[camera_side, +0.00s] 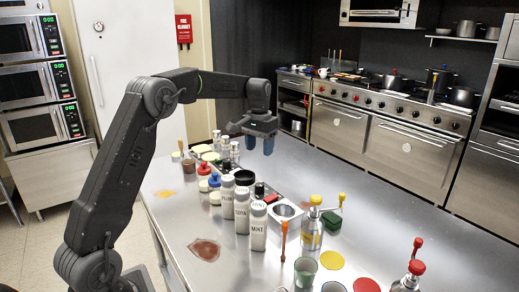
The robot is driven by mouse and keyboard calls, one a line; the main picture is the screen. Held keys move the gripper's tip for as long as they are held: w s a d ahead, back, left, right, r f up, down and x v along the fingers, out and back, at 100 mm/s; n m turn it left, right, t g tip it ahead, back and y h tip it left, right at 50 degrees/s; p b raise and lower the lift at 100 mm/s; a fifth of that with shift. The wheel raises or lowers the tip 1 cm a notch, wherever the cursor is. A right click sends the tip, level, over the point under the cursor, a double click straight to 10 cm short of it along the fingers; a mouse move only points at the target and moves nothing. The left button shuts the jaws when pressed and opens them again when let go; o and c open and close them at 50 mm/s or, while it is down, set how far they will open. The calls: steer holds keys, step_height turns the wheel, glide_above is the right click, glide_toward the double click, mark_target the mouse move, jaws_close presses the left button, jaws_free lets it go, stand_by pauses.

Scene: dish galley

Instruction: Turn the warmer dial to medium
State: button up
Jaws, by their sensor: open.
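My gripper (258,145) hangs over the far part of the steel counter, pointing down, with its two blue fingers apart and nothing between them. Below it and nearer the camera is a low metal unit with round wells (287,210), which may be the warmer. Bottles in front hide much of this unit. I cannot make out a warmer dial or its setting. My gripper is above and apart from the things on the counter.
Tall white labelled bottles (258,226) stand in a row before the unit. The counter's (390,220) right side is mostly clear. A stove range (390,125) stands behind.

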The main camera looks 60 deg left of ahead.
mark_target(259, 184)
step_height(259, 184, down, 14)
steer(key=n, duration=1.5)
steer(key=shift+r+n+t, duration=0.2)
steer(key=shift+n+t, duration=0.1)
steer(key=shift+n, duration=0.1)
steer(key=c, duration=0.9)
